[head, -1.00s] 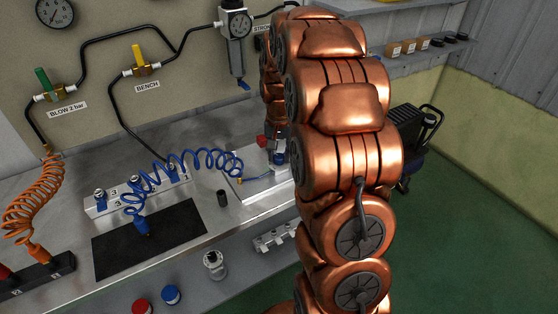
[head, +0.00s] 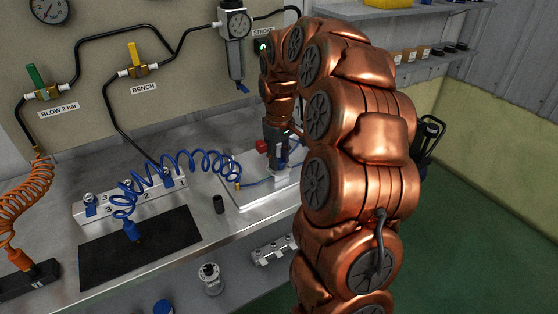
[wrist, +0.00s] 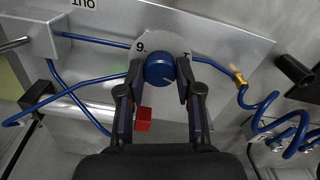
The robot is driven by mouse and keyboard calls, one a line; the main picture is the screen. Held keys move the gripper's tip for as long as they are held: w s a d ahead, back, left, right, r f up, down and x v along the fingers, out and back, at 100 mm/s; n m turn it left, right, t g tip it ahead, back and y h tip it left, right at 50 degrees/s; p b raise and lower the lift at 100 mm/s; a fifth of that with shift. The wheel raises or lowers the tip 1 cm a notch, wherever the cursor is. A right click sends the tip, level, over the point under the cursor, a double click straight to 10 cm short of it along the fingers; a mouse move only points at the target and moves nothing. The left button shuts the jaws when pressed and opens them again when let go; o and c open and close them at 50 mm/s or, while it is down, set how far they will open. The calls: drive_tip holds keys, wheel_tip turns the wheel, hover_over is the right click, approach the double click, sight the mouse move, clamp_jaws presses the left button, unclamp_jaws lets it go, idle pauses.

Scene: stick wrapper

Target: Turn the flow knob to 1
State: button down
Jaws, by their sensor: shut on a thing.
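The blue round flow knob (wrist: 157,69) sits on a pale round dial plate (wrist: 150,43) in the wrist view. A small light line shows on the knob's lower right. My gripper (wrist: 158,75) has one finger on each side of the knob and is shut on it. In the head view my gripper (head: 276,150) points down at the pale board (head: 235,190) on the bench; the knob is hard to make out there.
A red block (wrist: 143,119) lies close to my fingers, and blue tubing (wrist: 85,88) runs across the board. A coiled blue hose (head: 190,162), a dark mat (head: 140,250) and a small dark cylinder (head: 218,204) are left of the board.

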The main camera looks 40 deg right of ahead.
sight(280, 160)
drive_tip(key=n, duration=0.4)
drive_tip(key=shift+n, duration=0.3)
drive_tip(key=n, duration=0.4)
drive_tip(key=shift+d+n+p, duration=0.1)
drive_tip(key=shift+n+p, duration=0.25)
drive_tip(key=shift+n, duration=0.05)
drive_tip(key=c, duration=0.8)
unclamp_jaws()
drive_tip(key=shift+o, duration=0.2)
drive_tip(key=shift+r, duration=0.1)
wheel_tip(280, 160, up, 12)
idle(0.3)
